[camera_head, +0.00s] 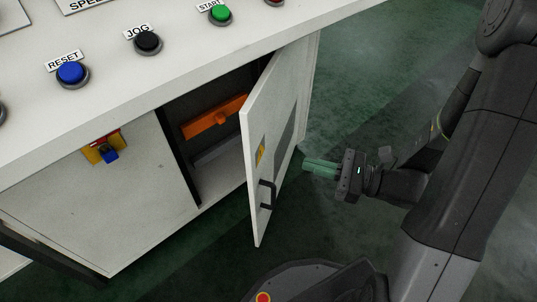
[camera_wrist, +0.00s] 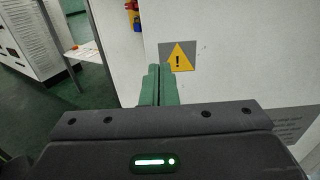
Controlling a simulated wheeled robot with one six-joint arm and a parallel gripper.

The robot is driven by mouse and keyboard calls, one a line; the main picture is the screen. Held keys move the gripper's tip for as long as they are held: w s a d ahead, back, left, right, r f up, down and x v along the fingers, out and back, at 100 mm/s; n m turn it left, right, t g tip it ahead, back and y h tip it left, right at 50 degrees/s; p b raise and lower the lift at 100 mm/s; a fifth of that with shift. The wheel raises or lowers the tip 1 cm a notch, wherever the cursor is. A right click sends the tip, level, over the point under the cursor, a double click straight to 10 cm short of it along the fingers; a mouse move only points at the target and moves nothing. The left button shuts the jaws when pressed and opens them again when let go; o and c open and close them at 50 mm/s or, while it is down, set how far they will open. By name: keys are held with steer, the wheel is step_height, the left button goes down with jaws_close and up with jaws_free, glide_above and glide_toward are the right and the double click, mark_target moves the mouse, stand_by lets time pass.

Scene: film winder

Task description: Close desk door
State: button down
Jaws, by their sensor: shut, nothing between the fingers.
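The white desk door (camera_head: 270,140) stands open in the head view, swung out from the cabinet, with a black handle (camera_head: 267,195) and a yellow warning label on its outer face. The door's outer face (camera_wrist: 235,60) also fills the right of the wrist view, with the warning label (camera_wrist: 179,57) near the fingertips. My gripper (camera_head: 306,167) is to the right of the door, on its outer side. Its green fingers are together and empty, and they point at the door. I cannot tell whether the fingertips touch it. The fingers also show in the wrist view (camera_wrist: 158,72).
The white desk (camera_head: 190,60) has a blue RESET button (camera_head: 72,73), a black JOG button (camera_head: 147,42) and a green START button (camera_head: 220,14) on top. An orange part (camera_head: 214,117) is inside the open compartment.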

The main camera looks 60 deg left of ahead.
mark_target(255, 151)
steer(key=b+x, duration=0.1)
steer(key=x, duration=1)
